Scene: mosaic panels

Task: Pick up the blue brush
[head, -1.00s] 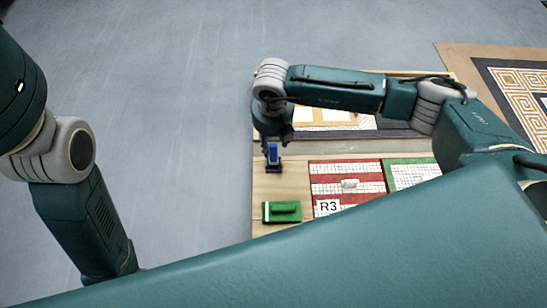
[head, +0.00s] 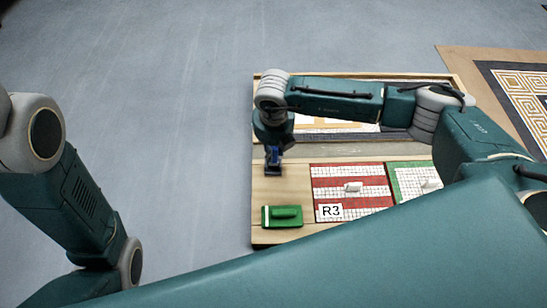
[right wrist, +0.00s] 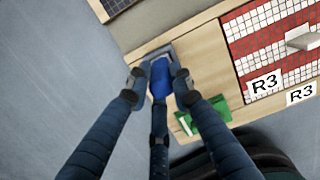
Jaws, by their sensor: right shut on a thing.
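The blue brush (head: 272,158) is at the left part of the wooden workboard, above the green brush in the picture. It has a blue handle and a dark, flat base. My right gripper (head: 273,148) comes down from above and is shut on the blue handle. In the right wrist view the brush (right wrist: 160,76) sits between the fingers (right wrist: 158,84). I cannot tell whether its base touches the wood or is slightly above it. My left arm is at the left, but its gripper is not in view.
A green brush (head: 283,216) lies below on the board (head: 275,190). To its right are a red-and-white mosaic panel (head: 350,181) with an R3 label (head: 331,211) and a green-edged panel (head: 410,181), each with a light block. Bare floor lies left.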

